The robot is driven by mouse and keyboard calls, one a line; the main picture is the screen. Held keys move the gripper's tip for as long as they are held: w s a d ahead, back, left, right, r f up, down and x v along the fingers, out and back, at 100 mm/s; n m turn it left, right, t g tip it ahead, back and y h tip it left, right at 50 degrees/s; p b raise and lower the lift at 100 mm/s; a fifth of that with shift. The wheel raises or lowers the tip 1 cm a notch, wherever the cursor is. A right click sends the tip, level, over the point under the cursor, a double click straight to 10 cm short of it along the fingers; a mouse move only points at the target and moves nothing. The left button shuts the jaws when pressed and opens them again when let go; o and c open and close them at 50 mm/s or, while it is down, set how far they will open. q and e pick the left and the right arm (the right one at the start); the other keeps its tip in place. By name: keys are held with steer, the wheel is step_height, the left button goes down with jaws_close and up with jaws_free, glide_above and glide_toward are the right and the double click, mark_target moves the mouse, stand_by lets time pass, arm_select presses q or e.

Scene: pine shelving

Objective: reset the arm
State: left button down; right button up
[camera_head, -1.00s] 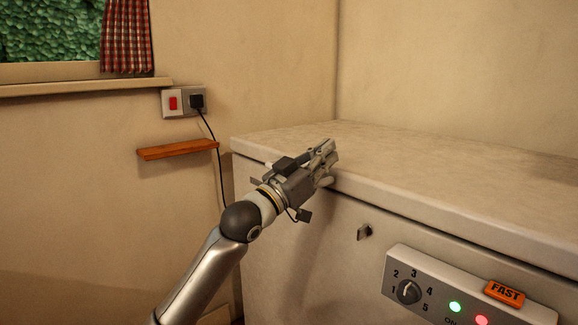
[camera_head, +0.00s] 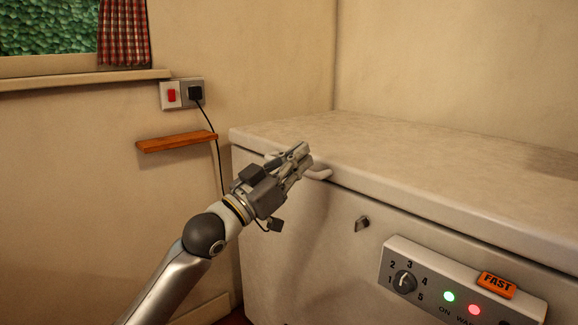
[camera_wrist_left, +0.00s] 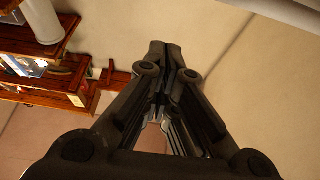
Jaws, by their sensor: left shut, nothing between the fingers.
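My left gripper (camera_head: 300,158) is in front of the upper front edge of a white chest freezer (camera_head: 290,230), close to its pale lid handle (camera_head: 319,174). I cannot tell from the head view whether it touches the handle. In the left wrist view the gripper's fingers (camera_wrist_left: 165,50) are together, with nothing between them. My left arm reaches in from the lower left. My right gripper is not in view.
The freezer lid (camera_head: 420,160) is down and its top is bare. A key (camera_head: 362,223), a dial (camera_head: 403,282) and an orange FAST switch (camera_head: 496,285) are on the front. A small wooden shelf (camera_head: 176,142) and a socket (camera_head: 182,94) are on the wall. Wooden shelving (camera_wrist_left: 50,70) shows in the wrist view.

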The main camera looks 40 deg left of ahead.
arm_select(q)
steer(key=shift+v, duration=1.35)
